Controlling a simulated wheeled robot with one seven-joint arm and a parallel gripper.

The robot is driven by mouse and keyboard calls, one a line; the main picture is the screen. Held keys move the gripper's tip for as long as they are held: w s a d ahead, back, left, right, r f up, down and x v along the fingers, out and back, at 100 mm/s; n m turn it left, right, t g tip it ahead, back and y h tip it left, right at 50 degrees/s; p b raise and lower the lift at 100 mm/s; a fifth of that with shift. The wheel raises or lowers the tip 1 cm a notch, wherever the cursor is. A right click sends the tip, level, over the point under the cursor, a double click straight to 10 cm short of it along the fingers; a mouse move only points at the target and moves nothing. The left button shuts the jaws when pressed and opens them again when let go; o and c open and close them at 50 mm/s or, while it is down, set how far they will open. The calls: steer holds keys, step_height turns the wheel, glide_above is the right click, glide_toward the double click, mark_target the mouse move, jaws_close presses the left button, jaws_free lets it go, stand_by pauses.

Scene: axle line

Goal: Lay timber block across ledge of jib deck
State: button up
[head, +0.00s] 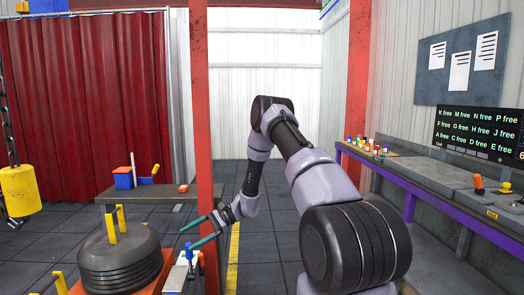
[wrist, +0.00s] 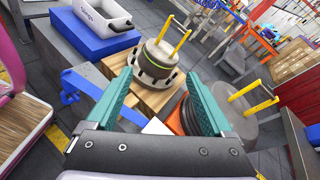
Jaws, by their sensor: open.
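My gripper (head: 188,237) has teal fingers and is open in the head view, beside the red post. In the wrist view my gripper (wrist: 160,77) is open with nothing held between its fingers. Pale wooden timber (wrist: 147,98) shows beyond and between the fingers, under a grey cylinder (wrist: 158,57) with yellow handles. Whether this is the timber block of the task I cannot tell. I cannot make out for certain which surface is the jib deck or its ledge.
A stack of dark discs (head: 118,262) with yellow handles stands at left. A red post (head: 201,120) rises close to my gripper. A yellow block (head: 18,190) hangs from a chain. A purple-edged bench (head: 420,185) runs along the right. A white bin (wrist: 97,16) sits in the wrist view.

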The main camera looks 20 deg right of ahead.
steer(key=s+d+r+n+h, duration=0.2)
steer(key=s+r, duration=0.1)
steer(key=r, duration=0.5)
steer(key=s+d+r+n+t+h, duration=0.1)
steer(key=s+r+n+h, duration=0.15)
steer(key=r, duration=0.65)
steer(key=s+d+r+n+h, duration=0.15)
steer(key=s+r, duration=0.25)
steer(key=r, duration=0.4)
steer(key=s+d+r+n+t+h, duration=0.1)
steer(key=s+d+r+t+h, duration=0.2)
steer(key=s+r, duration=0.4)
steer(key=s+d+r+n+t+h, duration=0.1)
steer(key=s+d+r+t+h, duration=0.2)
steer(key=s, duration=0.9)
steer(key=d+r+t, duration=0.1)
steer(key=d+r, duration=0.2)
steer(key=r, duration=0.1)
steer(key=shift+s+d+r+t, duration=0.2)
steer(key=shift+s+d+t, duration=0.05)
steer(key=shift+s+t, duration=0.15)
